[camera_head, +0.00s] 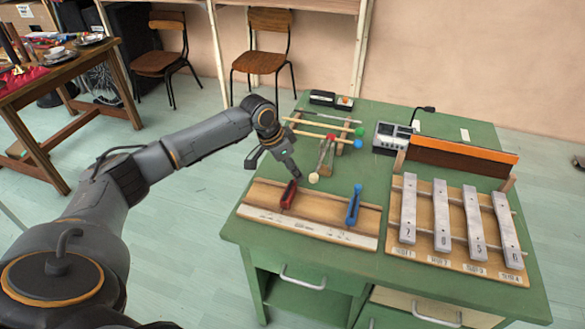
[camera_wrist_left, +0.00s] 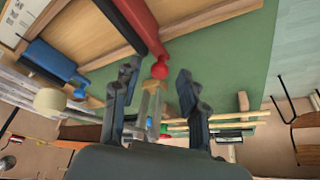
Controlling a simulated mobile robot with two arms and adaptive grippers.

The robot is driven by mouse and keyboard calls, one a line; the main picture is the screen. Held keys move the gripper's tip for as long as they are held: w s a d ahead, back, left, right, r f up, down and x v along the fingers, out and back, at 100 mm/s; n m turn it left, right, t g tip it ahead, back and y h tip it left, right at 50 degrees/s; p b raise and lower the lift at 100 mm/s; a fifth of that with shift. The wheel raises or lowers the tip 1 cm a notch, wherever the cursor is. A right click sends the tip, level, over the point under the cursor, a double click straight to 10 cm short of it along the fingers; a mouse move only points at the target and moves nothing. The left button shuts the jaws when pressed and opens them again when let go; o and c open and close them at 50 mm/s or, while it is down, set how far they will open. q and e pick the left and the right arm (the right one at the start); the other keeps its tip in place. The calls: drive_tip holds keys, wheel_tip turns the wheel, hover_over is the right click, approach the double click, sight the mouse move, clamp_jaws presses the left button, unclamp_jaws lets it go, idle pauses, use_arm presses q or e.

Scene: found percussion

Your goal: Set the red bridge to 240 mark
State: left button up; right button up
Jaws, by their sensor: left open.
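The red bridge (camera_head: 288,195) stands on the left part of a wooden board (camera_head: 325,210) with a white scale strip (camera_head: 300,224) along its front edge. The scale's marks are too small to read. A blue bridge (camera_head: 354,205) stands to its right. My left gripper (camera_head: 273,167) is open and empty, just behind and above the red bridge's far end. In the left wrist view the red bridge (camera_wrist_left: 138,22) comes in from the top, its rounded red end pointing toward the gap between my open fingers (camera_wrist_left: 157,88). The blue bridge (camera_wrist_left: 55,64) is at left there. My right gripper is not in view.
A cream mallet ball (camera_head: 314,177) lies close behind the board, near my gripper. More mallets (camera_head: 320,134) lie behind. Metal bars (camera_head: 442,215) on a wooden frame stand right. The green table (camera_head: 375,170) has some clear space behind the board.

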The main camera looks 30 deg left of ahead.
use_arm(q)
drive_tip(key=v, duration=1.1)
drive_tip(key=shift+s+r, duration=0.15)
drive_tip(key=shift+r, duration=0.2)
drive_tip(key=shift+a, duration=0.1)
